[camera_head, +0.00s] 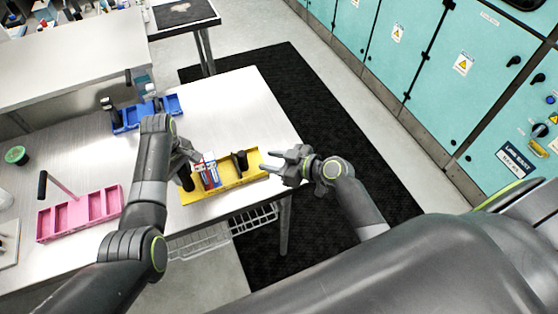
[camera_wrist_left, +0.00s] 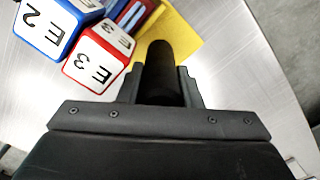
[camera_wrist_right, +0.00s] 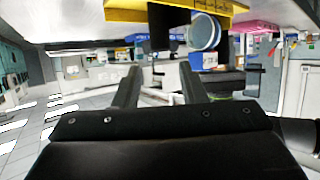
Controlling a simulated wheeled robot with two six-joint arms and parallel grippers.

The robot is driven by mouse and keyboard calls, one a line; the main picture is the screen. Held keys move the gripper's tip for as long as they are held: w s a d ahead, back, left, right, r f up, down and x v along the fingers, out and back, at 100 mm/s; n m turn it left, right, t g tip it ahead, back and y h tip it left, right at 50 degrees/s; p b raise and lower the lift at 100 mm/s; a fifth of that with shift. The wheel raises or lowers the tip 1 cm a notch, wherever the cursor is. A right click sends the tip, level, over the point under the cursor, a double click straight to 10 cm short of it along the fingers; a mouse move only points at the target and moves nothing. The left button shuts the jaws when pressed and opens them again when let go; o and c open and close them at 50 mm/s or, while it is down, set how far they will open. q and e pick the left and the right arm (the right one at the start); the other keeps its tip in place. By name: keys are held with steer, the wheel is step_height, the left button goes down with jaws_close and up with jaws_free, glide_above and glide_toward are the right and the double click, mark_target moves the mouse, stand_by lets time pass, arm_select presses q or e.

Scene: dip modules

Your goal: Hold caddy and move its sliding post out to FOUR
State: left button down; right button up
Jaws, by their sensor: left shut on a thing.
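The yellow caddy (camera_head: 228,184) lies along the table's front right edge. It holds a dark post (camera_head: 186,177) at its left end, a red and blue block pair (camera_head: 208,172) beside that, and another dark post (camera_head: 239,160) further right. My left gripper (camera_wrist_left: 160,75) is shut on the left dark post. The left wrist view shows the blocks' faces: a blue one marked E 2 (camera_wrist_left: 45,22) and a red one marked E 3 (camera_wrist_left: 95,58). My right gripper (camera_head: 267,161) is open and empty by the caddy's right end; its fingers also show apart in the right wrist view (camera_wrist_right: 160,80).
A pink caddy (camera_head: 80,213) with a dark-topped handle lies at the left. A blue caddy (camera_head: 135,115) with dark posts lies further back. A green-topped cup (camera_head: 17,156) stands at the far left. The tabletop (camera_head: 235,105) behind the yellow caddy is clear.

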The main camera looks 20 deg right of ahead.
steer(key=shift+v, duration=1.15)
arm_select(q)
steer(key=c, duration=1.3)
jaws_free()
steer(key=shift+o, duration=0.2)
steer(key=shift+r, duration=3.75)
